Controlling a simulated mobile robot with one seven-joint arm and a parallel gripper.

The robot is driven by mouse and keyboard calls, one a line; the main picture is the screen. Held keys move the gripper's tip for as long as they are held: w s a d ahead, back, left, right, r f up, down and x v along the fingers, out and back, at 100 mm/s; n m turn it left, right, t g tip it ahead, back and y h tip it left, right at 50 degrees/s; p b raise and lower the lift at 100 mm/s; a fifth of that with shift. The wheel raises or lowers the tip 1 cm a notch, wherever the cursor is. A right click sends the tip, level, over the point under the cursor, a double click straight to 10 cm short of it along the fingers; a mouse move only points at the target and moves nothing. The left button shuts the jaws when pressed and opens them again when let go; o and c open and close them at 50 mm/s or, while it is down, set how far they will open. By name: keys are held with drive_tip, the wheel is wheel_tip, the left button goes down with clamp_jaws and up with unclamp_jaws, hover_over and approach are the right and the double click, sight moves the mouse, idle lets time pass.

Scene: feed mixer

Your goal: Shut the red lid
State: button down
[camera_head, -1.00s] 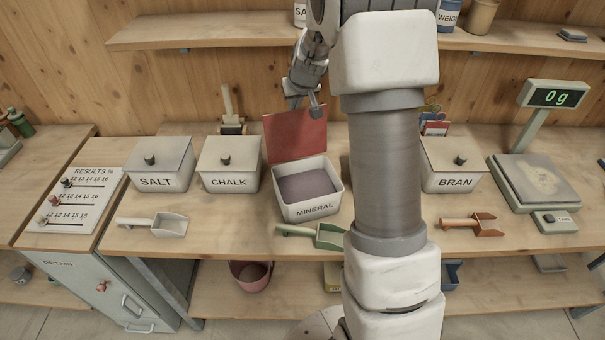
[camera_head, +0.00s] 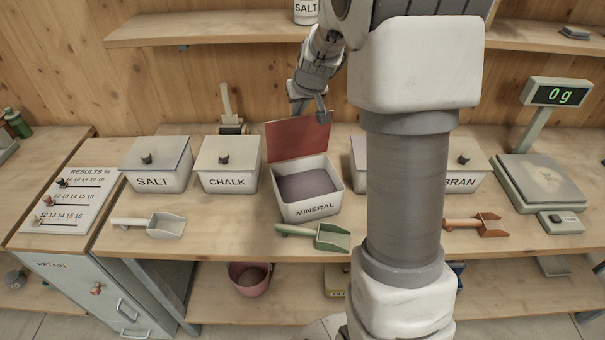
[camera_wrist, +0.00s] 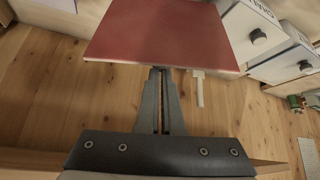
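The red lid (camera_head: 297,139) stands raised at the back edge of the open bin labelled MINERAL (camera_head: 313,210). Greyish-purple powder (camera_head: 308,185) shows inside the bin. My gripper (camera_head: 311,110) is at the lid's top edge, toward its right corner, from behind and above. In the wrist view the lid (camera_wrist: 163,30) fills the upper middle, and my gripper (camera_wrist: 161,72) has its fingers together with its tips at the lid's near edge. Nothing shows between the fingers. I cannot tell for certain whether the tips touch the lid.
Lidded SALT (camera_head: 155,180) and CHALK (camera_head: 226,181) bins stand left. A BRAN bin (camera_head: 465,182) stands right, partly behind my arm. A green scoop (camera_head: 325,238) lies in front of the MINERAL bin. A wooden shelf (camera_head: 220,28) runs above. A scale (camera_head: 540,185) reads 0 g.

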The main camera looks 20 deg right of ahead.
drive_tip(key=shift+s+a+f+g, duration=0.15)
drive_tip(key=shift+s+f, duration=0.1)
drive_tip(key=shift+f, duration=0.25)
drive_tip(key=shift+s+d+f+g, duration=0.1)
drive_tip(key=shift+s+f, duration=0.2)
drive_tip(key=shift+f, duration=0.15)
drive_tip(key=shift+s+a+f+g, duration=0.15)
drive_tip(key=shift+s+f, duration=0.1)
drive_tip(key=shift+f, duration=0.25)
drive_tip(key=shift+s+f+b, duration=0.35)
drive_tip(key=shift+s+b, duration=0.45)
drive_tip(key=shift+b, duration=0.2)
drive_tip(key=shift+f+b, duration=0.3)
drive_tip(key=shift+b, duration=0.1)
drive_tip(key=shift+s+r, duration=0.2)
drive_tip(key=shift+r, duration=0.15)
wheel_tip(320, 180, up, 6)
drive_tip(key=p, duration=0.4)
hover_over(300, 122)
drive_tip(key=s, duration=0.2)
drive_tip(key=shift+s+r, duration=0.1)
drive_tip(key=shift+r, duration=0.05)
